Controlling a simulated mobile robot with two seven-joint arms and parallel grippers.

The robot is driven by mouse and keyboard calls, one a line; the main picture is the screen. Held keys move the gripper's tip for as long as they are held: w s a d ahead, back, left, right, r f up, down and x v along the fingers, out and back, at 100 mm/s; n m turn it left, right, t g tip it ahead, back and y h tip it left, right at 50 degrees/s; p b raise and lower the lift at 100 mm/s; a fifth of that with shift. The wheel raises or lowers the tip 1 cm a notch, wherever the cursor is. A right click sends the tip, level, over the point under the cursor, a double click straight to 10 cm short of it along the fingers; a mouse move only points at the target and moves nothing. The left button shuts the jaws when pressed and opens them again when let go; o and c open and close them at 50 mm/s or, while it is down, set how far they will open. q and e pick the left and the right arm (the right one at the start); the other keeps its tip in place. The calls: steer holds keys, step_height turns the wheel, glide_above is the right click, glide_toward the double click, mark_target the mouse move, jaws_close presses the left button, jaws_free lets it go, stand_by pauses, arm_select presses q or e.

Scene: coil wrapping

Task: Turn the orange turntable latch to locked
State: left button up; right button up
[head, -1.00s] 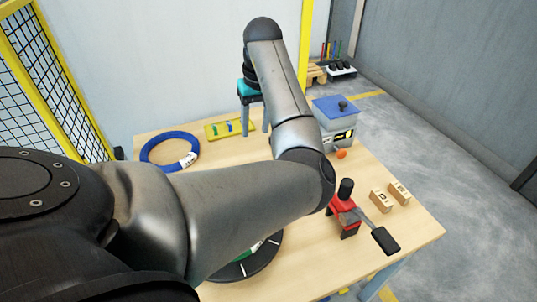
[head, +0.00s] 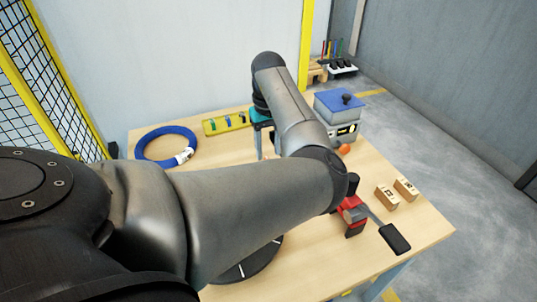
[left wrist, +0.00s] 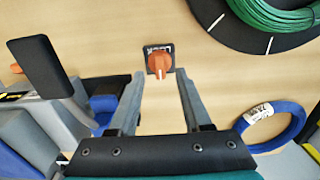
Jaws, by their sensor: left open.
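The orange turntable latch (left wrist: 160,63) is a knob on a small black plate lying on the wooden table. A white mark shows on its lower side, and white lettering, partly covered, is at the plate's top edge. My left gripper (left wrist: 160,92) is open and empty, its two grey fingers pointing toward the latch, with the knob just beyond and between the tips. I cannot tell the remaining height. In the head view my left gripper (head: 265,145) points down at the far part of the table; my arm hides the latch there. The turntable (left wrist: 225,25) is black and carries a green coil.
A blue coil (head: 147,141) lies at the left. A red clamp (head: 354,220) with a black handle and two wooden blocks (head: 386,197) are at the right. A blue-lidded box (head: 338,103) stands behind them. A black pad (left wrist: 47,75) is left of the latch.

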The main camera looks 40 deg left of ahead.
arm_select(q)
steer(key=shift+f, duration=1.65)
jaws_close()
